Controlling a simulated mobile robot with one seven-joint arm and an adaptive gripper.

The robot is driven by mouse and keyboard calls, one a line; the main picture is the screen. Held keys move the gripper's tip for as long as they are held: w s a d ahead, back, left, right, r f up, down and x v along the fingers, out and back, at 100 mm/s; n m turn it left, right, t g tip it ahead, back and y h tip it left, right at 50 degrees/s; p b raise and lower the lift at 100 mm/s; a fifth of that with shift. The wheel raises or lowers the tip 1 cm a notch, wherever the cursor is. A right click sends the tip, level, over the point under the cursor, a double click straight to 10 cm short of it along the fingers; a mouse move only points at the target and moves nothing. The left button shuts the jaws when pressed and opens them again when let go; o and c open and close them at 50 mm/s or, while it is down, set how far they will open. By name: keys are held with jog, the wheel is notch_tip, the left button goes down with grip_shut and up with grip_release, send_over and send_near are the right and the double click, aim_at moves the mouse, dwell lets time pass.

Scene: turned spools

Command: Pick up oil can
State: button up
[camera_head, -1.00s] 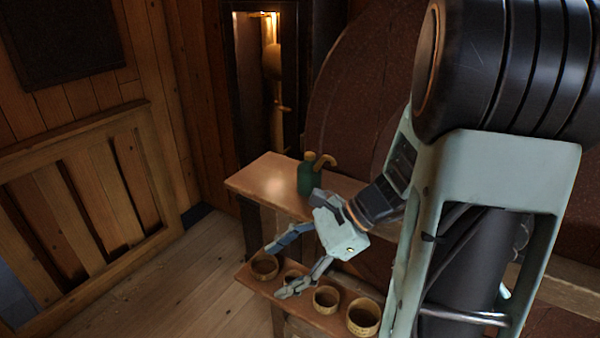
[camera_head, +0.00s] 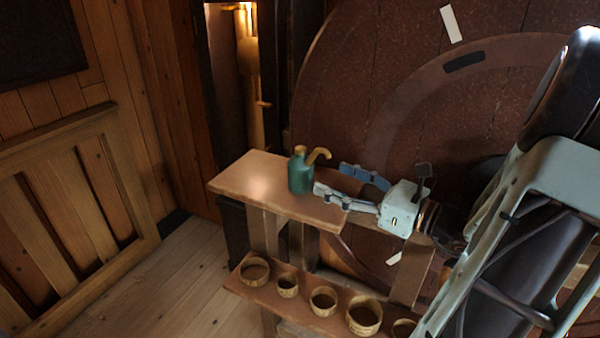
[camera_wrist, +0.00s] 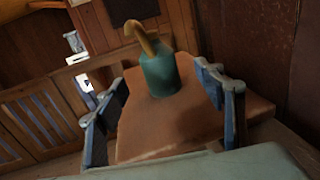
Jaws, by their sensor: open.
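The oil can (camera_head: 301,177) is a dark green can with a brownish-yellow cap and a curved spout. It stands upright on the small wooden table (camera_head: 246,188), toward its back edge. My gripper (camera_head: 333,180) is open, to the right of the can in the head view, with its fingers pointing at it. In the wrist view the can (camera_wrist: 160,74) is ahead, between and beyond the two blue-grey fingers (camera_wrist: 165,95). Nothing is between the fingers, and I see no clear contact with the can.
A lower shelf (camera_head: 238,284) holds several round wooden cups (camera_head: 323,299) below the table. A large dark reddish-brown disc (camera_head: 350,90) stands behind the table and arm. A wooden railing (camera_head: 75,215) is at left. The tabletop left of the can is clear.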

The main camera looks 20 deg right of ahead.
aim_at(300, 165)
jog(key=x, duration=0.9)
jog(key=shift+w+a+b, duration=0.3)
jog(key=shift+a, duration=0.05)
jog(key=c, duration=1.3)
